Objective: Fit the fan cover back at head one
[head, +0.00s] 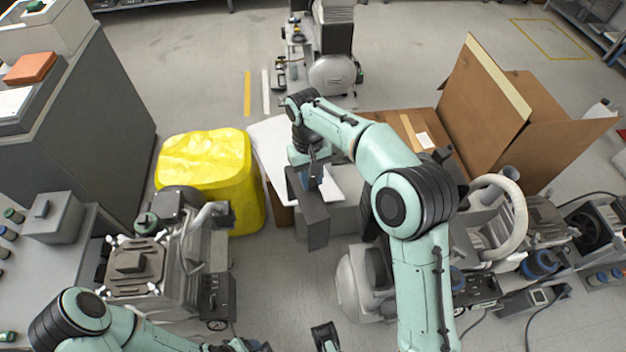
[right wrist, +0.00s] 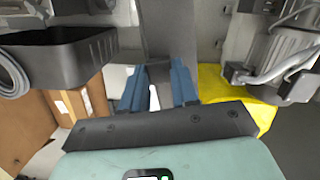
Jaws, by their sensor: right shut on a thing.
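My right gripper (head: 312,178) is shut on a dark grey, flat-sided piece (head: 314,222) that looks like the fan cover. It hangs below the fingers, clear of the floor. In the right wrist view the grey piece (right wrist: 168,28) is between the blue fingers of my right gripper (right wrist: 160,88), and its far end is out of frame. A compressor (head: 150,275) with finned metal parts stands at the left, and another (head: 490,225) at the right. I cannot tell which part is head one. My left gripper (head: 240,346) is cut off at the bottom edge.
A yellow-covered bin (head: 205,170) stands left of the held piece. An open cardboard box (head: 490,100) stands at the right. A grey rounded unit (head: 365,280) is below the right arm. A grey cabinet (head: 90,110) is at the left. Open floor lies at the back.

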